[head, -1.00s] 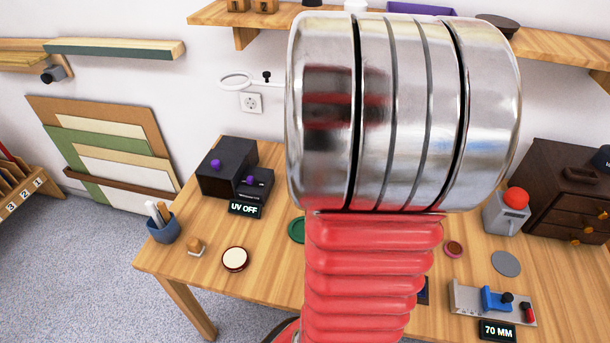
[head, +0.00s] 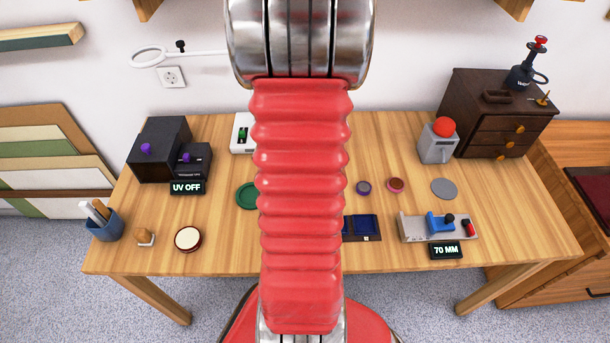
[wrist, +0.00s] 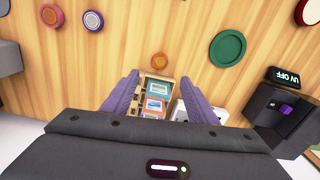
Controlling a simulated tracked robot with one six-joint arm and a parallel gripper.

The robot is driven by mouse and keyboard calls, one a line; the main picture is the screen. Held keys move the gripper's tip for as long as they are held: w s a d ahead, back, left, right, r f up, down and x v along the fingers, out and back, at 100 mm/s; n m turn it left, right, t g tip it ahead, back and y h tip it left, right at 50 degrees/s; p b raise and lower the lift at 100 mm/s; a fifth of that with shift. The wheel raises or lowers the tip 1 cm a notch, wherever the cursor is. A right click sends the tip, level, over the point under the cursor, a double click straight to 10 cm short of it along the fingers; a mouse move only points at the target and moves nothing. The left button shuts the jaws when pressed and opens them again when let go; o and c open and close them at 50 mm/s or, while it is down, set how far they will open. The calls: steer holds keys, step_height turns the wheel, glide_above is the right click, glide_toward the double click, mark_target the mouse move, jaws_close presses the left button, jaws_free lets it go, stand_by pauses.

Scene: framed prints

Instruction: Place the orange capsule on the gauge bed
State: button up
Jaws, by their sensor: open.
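A small round orange piece, which I take to be the orange capsule (wrist: 159,60), lies on the table in the wrist view. In the head view my arm covers that part of the table. My gripper (wrist: 159,78) has its two purple fingers spread apart and empty, with the orange piece just beyond the fingertips in the picture. The gauge bed (head: 412,230) is a grey block with a blue slider (head: 436,223) at the table's right front, above a "70 MM" readout (head: 446,251). The gauge does not show in the wrist view.
A wooden holder with small prints (wrist: 155,97) shows between my fingers. A red-button box (head: 437,141) stands behind the gauge.

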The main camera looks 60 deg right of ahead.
step_height(320, 180, down, 8)
stand_by(0.4)
steer(key=shift+f, duration=0.1)
steer(key=shift+f, duration=2.5)
steer(key=c, duration=1.2)
steer(key=shift+c, duration=0.2)
steer(key=shift+r, duration=0.15)
step_height(320, 180, up, 10)
